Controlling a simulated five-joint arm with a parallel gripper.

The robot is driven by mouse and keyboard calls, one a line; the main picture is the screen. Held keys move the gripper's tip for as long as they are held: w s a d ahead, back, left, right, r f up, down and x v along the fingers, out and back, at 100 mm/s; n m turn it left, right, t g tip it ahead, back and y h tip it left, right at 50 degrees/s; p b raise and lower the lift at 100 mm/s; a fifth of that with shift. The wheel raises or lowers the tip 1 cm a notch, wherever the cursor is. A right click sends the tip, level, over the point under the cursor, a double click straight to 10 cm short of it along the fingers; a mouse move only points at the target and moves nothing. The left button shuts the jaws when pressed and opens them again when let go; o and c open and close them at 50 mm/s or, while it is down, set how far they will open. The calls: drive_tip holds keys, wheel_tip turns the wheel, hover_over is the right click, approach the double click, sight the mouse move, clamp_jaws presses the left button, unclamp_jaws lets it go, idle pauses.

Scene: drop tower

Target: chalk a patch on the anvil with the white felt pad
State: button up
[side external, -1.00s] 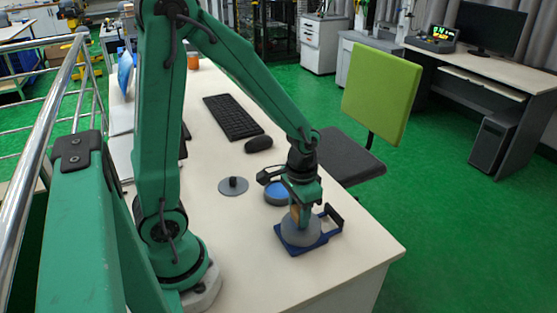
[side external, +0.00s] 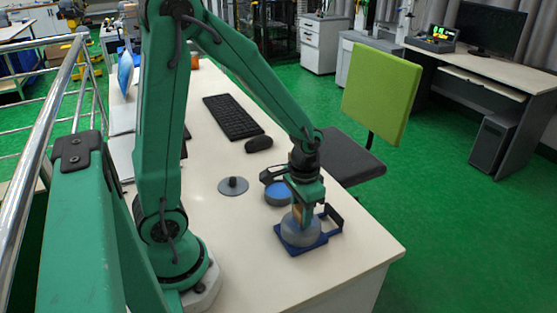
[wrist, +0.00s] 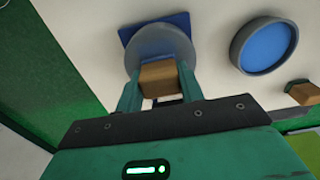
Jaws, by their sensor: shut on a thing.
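My gripper (side external: 302,212) is shut on a tan block, the body of the felt pad (wrist: 157,76), seen between its green fingers in the wrist view. The pad's white felt face is not clearly visible. The anvil is a grey round block (side external: 301,236) on a blue base (side external: 324,241). It also shows in the wrist view (wrist: 155,40). The held pad is over the anvil's top, at or very close to it. I cannot tell whether they touch. No chalk patch can be made out on the anvil.
A round grey-rimmed dish with a blue inside (side external: 277,193) stands just behind the anvil. A grey disc with a dark knob (side external: 233,186) lies to the left. A mouse (side external: 258,144) and keyboard (side external: 233,117) lie farther back. The table's edge is close on the right.

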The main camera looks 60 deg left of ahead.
drive_tip(key=shift+s+r, duration=0.1)
drive_tip(key=shift+s, duration=1.8)
drive_tip(key=shift+w+r, duration=0.1)
drive_tip(key=shift+r, duration=0.7)
wheel_tip(320, 180, up, 6)
drive_tip(key=shift+r, duration=0.2)
drive_tip(key=shift+f, duration=0.15)
